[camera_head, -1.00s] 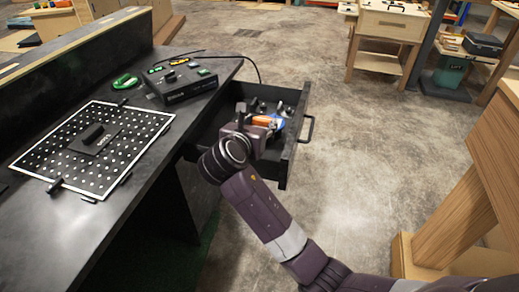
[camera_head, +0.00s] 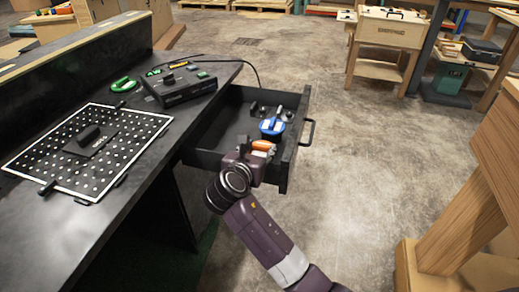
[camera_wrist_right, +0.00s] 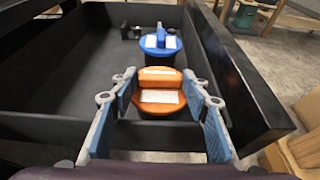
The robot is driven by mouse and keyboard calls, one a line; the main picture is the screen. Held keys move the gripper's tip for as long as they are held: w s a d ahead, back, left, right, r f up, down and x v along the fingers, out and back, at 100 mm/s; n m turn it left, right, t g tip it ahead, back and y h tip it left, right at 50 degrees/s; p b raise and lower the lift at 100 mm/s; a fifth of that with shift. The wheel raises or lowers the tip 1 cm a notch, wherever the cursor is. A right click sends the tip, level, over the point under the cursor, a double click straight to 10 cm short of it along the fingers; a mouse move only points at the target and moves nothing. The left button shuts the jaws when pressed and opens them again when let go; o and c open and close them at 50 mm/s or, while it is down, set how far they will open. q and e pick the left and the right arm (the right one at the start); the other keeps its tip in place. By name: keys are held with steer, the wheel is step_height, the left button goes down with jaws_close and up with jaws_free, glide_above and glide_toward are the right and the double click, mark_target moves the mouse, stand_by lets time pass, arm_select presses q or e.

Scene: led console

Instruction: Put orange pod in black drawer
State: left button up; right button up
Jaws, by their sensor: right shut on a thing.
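The orange pod (camera_head: 263,146) is between the fingers of my right gripper (camera_head: 253,151), at the near side of the open black drawer (camera_head: 220,125). In the right wrist view the orange pod (camera_wrist_right: 158,92) has a white label, with a blue-padded finger on each side of the right gripper (camera_wrist_right: 163,108). The gripper is shut on it. The pod shows just beyond the drawer's near wall (camera_wrist_right: 165,134); whether it touches the drawer floor is hidden. My left gripper is not in view.
A blue pod (camera_head: 271,126) stands in the drawer behind the orange one, with small dark items beyond it. A console box (camera_head: 180,84), green ring (camera_head: 124,84) and perforated panel (camera_head: 60,158) lie on the black bench. A wooden stand (camera_head: 450,220) is at right.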

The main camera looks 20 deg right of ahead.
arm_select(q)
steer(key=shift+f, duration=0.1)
arm_select(e)
steer(key=o, duration=1.4)
steer(key=shift+f, duration=0.1)
steer(key=shift+c, duration=0.2)
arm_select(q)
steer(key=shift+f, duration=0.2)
arm_select(e)
steer(key=shift+s+a+r, duration=0.2)
steer(key=shift+r, duration=0.05)
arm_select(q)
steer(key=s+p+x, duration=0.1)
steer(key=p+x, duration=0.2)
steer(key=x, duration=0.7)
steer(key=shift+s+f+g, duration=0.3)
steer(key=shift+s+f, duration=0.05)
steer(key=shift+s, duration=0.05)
arm_select(e)
steer(key=v, duration=1.1)
steer(key=shift+s, duration=0.2)
